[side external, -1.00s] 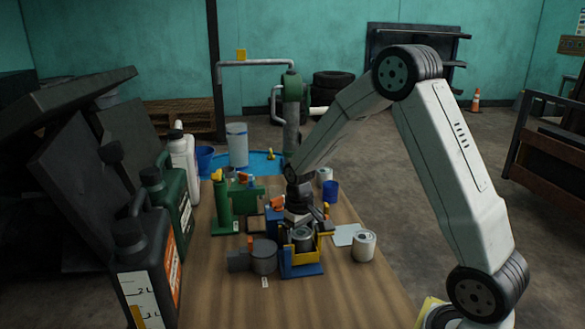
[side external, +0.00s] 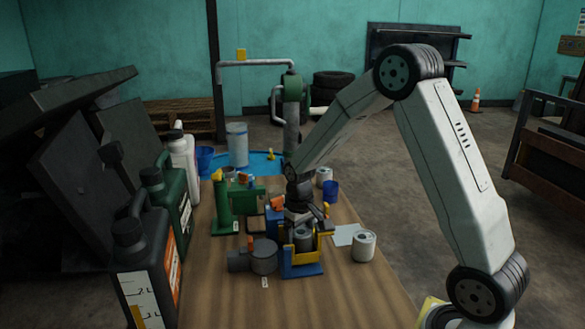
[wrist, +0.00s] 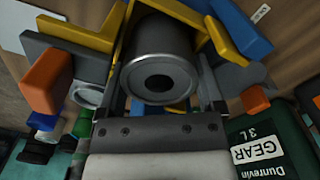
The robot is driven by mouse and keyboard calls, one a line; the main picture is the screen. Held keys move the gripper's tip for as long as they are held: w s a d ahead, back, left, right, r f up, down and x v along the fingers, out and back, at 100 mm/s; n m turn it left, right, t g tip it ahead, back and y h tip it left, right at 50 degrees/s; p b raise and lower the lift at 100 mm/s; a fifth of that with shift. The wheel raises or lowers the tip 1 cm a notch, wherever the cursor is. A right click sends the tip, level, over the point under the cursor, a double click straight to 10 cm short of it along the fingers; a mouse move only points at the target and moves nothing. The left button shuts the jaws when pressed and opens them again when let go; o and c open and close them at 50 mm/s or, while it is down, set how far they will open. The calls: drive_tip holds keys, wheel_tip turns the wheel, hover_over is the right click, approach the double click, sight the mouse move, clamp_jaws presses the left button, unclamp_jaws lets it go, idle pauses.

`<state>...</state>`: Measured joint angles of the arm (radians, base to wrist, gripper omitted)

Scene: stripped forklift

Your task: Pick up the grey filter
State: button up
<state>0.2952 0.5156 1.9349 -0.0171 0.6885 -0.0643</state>
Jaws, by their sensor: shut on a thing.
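The grey filter (side external: 303,239) is a metal can with a dark round hole in its end, and it sits within a yellow-sided holder (side external: 304,258) on a blue base (side external: 303,271). In the wrist view the filter (wrist: 160,68) fills the space between my gripper's fingers, its holed end facing the camera. My gripper (side external: 302,229) points down at the holder and is shut on the filter. In the wrist view my gripper (wrist: 162,75) has one finger on each side of the can. The filter's lower part is hidden by the holder.
A pale can (side external: 364,246) stands just right of the holder. A dark grey round part (side external: 263,257) lies to its left. A green stand (side external: 222,207) and several large jugs, including a dark one (side external: 143,262), are further left. The near wooden bench top (side external: 340,297) is clear.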

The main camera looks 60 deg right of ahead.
sight(299, 230)
wheel_tip(299, 230, up, 10)
drive_tip(key=shift+f, duration=0.1)
idle(0.4)
idle(0.5)
drive_tip(key=shift+r, duration=0.55)
drive_tip(key=s+d+r+m, duration=0.2)
drive_tip(key=s+d+m, duration=0.1)
drive_tip(key=d, duration=0.6)
drive_tip(key=s+d+r+m, duration=0.2)
drive_tip(key=s+d+m, duration=0.1)
drive_tip(key=d, duration=0.5)
wheel_tip(299, 230, down, 11)
drive_tip(key=shift+w+d, duration=0.2)
drive_tip(key=shift+f, duration=0.3)
drive_tip(key=shift+f, duration=2.5)
